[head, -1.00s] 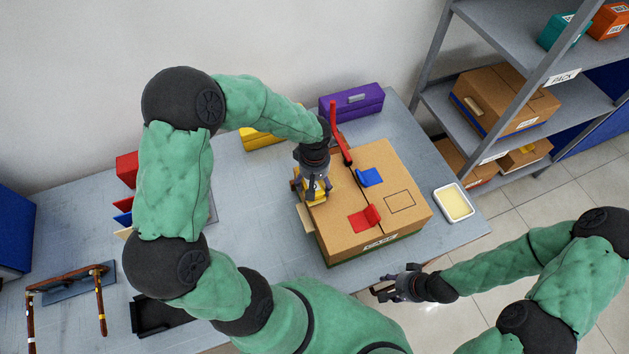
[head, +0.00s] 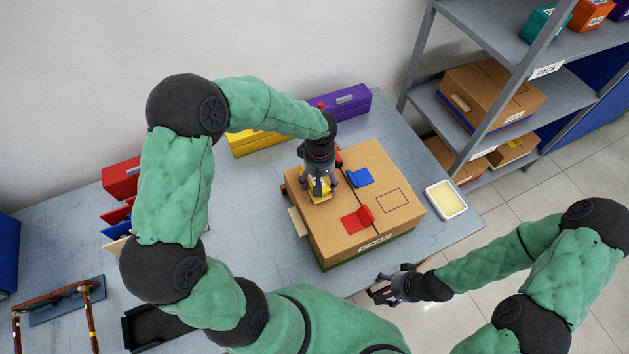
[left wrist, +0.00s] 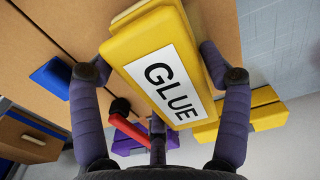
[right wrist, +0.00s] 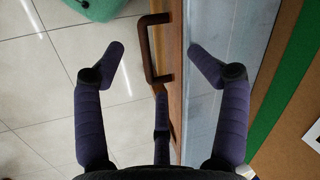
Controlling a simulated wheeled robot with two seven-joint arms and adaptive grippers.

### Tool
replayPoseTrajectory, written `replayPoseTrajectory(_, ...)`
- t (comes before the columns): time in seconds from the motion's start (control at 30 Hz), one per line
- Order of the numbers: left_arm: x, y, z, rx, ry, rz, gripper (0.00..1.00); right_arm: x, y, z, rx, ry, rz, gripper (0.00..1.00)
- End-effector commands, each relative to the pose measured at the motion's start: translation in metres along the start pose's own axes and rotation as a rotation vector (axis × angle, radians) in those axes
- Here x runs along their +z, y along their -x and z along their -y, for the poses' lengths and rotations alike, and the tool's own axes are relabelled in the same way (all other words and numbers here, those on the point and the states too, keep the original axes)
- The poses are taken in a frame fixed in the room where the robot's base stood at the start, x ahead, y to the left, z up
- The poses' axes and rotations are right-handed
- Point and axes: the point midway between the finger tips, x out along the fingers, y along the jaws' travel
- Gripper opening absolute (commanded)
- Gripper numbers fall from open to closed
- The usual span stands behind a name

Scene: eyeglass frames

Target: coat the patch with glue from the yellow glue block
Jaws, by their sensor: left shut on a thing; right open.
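My left gripper (head: 319,182) is shut on the yellow glue block (head: 319,193), over the left part of the cardboard box's top (head: 325,230). In the left wrist view the glue block (left wrist: 135,45) sits between the fingers, its white "GLUE" label showing. I cannot tell whether its underside touches the cardboard. A black-outlined square (head: 392,201) marks the box top at the right; I cannot tell whether this is the patch. My right gripper (head: 380,288) is open and empty, beside the table's front edge. A brown handle-like loop (right wrist: 148,50) shows between its fingers in the right wrist view.
A red piece (head: 357,219) and a blue piece (head: 360,178) are on the box top. A red stick-like thing (left wrist: 130,130) is near the left gripper. A white tray with pale yellow contents (head: 446,199) is right of the box. Purple (head: 345,102) and yellow boxes (head: 255,142) stand behind.

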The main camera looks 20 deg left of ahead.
Motion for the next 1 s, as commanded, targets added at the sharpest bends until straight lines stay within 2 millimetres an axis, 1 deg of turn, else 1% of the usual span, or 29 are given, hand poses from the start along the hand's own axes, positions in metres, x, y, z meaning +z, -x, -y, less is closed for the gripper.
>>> replayPoseTrajectory(0.03,0.000,-0.002,-0.005,0.001,-0.002,0.000,0.51,0.001,-0.004,-0.002,0.001,-0.004,0.002,0.51)
replayPoseTrajectory(0.13,0.000,-0.003,-0.013,0.000,-0.002,-0.001,0.51,0.001,-0.007,-0.003,0.001,-0.005,0.003,0.51)
replayPoseTrajectory(0.33,0.000,-0.003,-0.023,0.000,-0.002,0.000,0.51,0.001,-0.009,-0.004,0.001,-0.006,0.003,0.59)
replayPoseTrajectory(0.53,0.001,-0.003,-0.029,0.000,-0.002,0.000,0.51,0.001,-0.011,-0.005,0.002,-0.007,0.003,0.61)
replayPoseTrajectory(0.77,0.000,-0.005,-0.047,0.001,-0.003,-0.001,0.51,0.001,-0.016,-0.006,0.002,-0.008,0.004,0.69)
replayPoseTrajectory(0.9,0.001,-0.005,-0.056,0.002,-0.004,-0.001,0.51,0.000,-0.018,-0.007,0.002,-0.008,0.001,0.68)
replayPoseTrajectory(1.0,0.000,-0.003,-0.059,0.007,-0.004,-0.002,0.51,0.000,-0.019,-0.007,0.002,-0.008,0.002,0.68)
